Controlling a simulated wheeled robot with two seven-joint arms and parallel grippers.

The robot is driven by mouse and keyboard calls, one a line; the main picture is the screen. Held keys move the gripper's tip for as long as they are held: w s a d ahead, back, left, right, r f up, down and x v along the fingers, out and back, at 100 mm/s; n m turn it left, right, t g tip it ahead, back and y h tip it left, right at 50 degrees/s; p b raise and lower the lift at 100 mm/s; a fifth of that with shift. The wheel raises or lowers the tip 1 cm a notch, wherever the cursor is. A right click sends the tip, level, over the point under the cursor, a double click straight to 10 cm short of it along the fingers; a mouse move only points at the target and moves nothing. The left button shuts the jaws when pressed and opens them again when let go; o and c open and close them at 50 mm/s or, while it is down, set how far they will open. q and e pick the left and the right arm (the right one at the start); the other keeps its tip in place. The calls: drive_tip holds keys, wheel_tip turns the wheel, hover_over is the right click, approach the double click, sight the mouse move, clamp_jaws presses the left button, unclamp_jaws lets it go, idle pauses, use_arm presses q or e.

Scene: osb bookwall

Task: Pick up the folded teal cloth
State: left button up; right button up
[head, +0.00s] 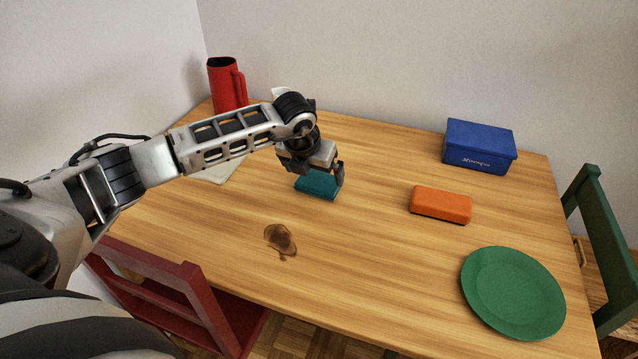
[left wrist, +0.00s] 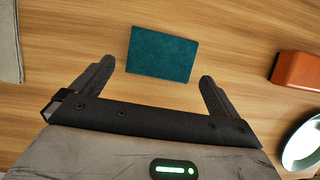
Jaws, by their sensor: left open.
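The folded teal cloth (head: 317,187) lies flat on the wooden table, left of the table's middle in the head view. In the left wrist view the teal cloth (left wrist: 162,54) is a dark teal rectangle just beyond the fingertips, centred between them. My left gripper (head: 331,179) is over the cloth and hides part of it in the head view. In the left wrist view the left gripper (left wrist: 159,80) is open, its two fingers spread wider than the cloth, with nothing between them. My right gripper is in neither view.
An orange block (head: 441,204) and a blue box (head: 479,146) stand to the right. A green plate (head: 513,293) is at the front right. A brown stain (head: 280,240) lies in front of the cloth. A red pitcher (head: 227,84) stands at the back left. Red and green chairs flank the table.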

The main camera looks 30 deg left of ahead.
sight(319, 181)
use_arm(q)
drive_tip(key=x, duration=0.5)
drive_tip(key=shift+w+r, duration=0.1)
drive_tip(key=shift+w, duration=0.05)
drive_tip(key=c, duration=0.7)
drive_tip(key=shift+r, duration=0.1)
drive_tip(key=shift+r, duration=0.2)
drive_tip(key=r, duration=0.3)
drive_tip(key=shift+s+d+r, duration=0.15)
drive_tip(key=shift+s+d, duration=0.05)
drive_tip(key=shift+s, duration=0.05)
drive_tip(key=s+d+r+b, duration=0.1)
drive_tip(key=s+d+r, duration=0.5)
drive_tip(key=s+r, duration=0.3)
drive_tip(key=s, duration=0.2)
drive_tip(key=shift+s+d, duration=0.3)
drive_tip(key=shift+d, duration=0.1)
